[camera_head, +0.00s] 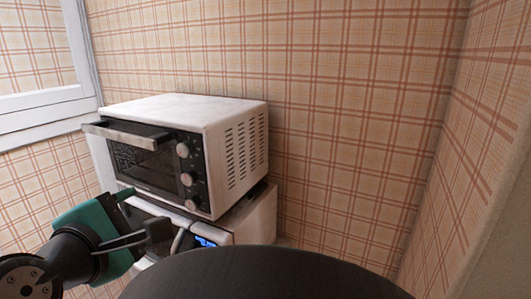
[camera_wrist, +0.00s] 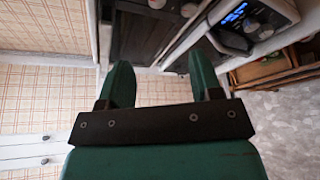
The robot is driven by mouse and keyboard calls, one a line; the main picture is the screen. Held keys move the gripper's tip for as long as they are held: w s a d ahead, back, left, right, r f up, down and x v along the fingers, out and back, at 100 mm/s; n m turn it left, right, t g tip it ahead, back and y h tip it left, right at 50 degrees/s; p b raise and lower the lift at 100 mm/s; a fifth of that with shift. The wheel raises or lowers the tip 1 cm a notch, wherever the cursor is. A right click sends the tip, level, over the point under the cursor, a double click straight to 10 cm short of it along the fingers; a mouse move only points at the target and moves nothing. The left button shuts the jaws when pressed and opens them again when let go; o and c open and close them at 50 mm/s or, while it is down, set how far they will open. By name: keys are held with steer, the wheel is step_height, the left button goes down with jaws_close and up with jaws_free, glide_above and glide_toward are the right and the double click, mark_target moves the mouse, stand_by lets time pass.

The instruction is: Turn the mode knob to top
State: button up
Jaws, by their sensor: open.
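A white toaster oven (camera_head: 235,150) with a dark front has three round pale knobs in a column on the right of its front: a top knob (camera_head: 183,149), a middle knob (camera_head: 187,179) and a bottom knob (camera_head: 191,204). I cannot read their labels, so I cannot tell which is the mode knob. Two pale knobs, one of them here (camera_wrist: 188,9), show at the top of the wrist view. My green gripper (camera_wrist: 160,68) is open and empty, its fingers apart. In the head view my gripper (camera_head: 143,211) is low in front of the oven, left of the knobs.
The oven's handle (camera_head: 125,135) juts out from its front. Below it is another white appliance (camera_head: 252,220) with a blue-lit display (camera_head: 205,242), close to my gripper. A plaid wall (camera_head: 350,130) stands behind, and a white window frame (camera_head: 50,110) is at left.

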mark_target(187, 180)
steer(key=b+x, duration=0.1)
steer(key=x, duration=0.4)
steer(key=b+x, duration=0.1)
steer(key=x, duration=0.5)
steer(key=b+x, duration=0.1)
steer(key=x, duration=0.4)
steer(key=shift+w+d+r+b, duration=0.3)
steer(key=shift+w+b, duration=0.05)
steer(key=shift+w, duration=0.05)
steer(key=c, duration=0.9)
